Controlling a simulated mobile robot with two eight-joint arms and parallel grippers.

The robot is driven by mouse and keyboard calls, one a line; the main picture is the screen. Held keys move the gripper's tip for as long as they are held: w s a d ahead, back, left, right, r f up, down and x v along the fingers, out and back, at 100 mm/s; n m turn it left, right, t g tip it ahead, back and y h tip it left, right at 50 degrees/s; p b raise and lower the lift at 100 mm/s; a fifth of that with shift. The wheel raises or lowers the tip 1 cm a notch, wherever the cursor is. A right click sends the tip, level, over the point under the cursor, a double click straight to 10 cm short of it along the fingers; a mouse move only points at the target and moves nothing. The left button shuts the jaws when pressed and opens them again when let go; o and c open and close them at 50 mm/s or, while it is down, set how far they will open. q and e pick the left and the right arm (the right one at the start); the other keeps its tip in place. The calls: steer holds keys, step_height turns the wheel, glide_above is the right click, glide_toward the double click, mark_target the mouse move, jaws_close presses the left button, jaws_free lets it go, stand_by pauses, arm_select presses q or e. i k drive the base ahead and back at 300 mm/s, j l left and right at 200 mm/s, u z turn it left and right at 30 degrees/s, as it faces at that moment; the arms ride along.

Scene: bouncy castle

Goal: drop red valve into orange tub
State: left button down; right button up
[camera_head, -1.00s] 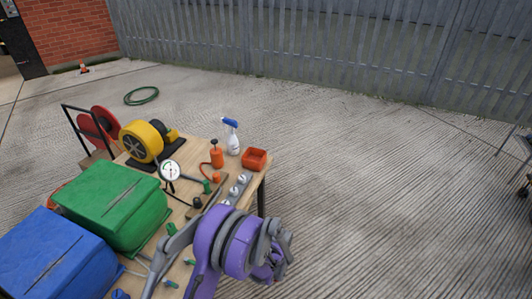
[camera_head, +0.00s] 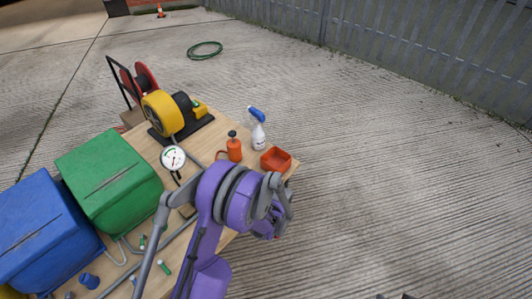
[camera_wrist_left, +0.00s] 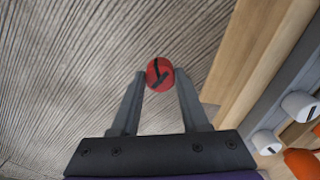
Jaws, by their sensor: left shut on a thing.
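The red valve (camera_wrist_left: 160,74) is a round red piece with a dark mark, held between the fingertips of my left gripper (camera_wrist_left: 160,80) in the left wrist view. Concrete ground shows behind it, beside the table edge. In the head view my purple arm hides most of the gripper, and only a speck of red (camera_head: 277,236) shows near its end. The orange tub (camera_head: 275,168) is a small open square box at the table's far right corner. It stands beyond my left gripper in the head view.
The wooden table (camera_head: 147,150) carries a spray bottle (camera_head: 258,132) and an orange pump bottle (camera_head: 234,150) beside the tub. A gauge (camera_head: 173,158), a yellow blower (camera_head: 160,113), a green box (camera_head: 110,185) and a blue box (camera_head: 42,235) stand further left. The concrete right of the table is clear.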

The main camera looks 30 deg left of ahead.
mark_target(272, 164)
steer(key=i+l+u, duration=0.7)
steer(key=i+j, duration=0.05)
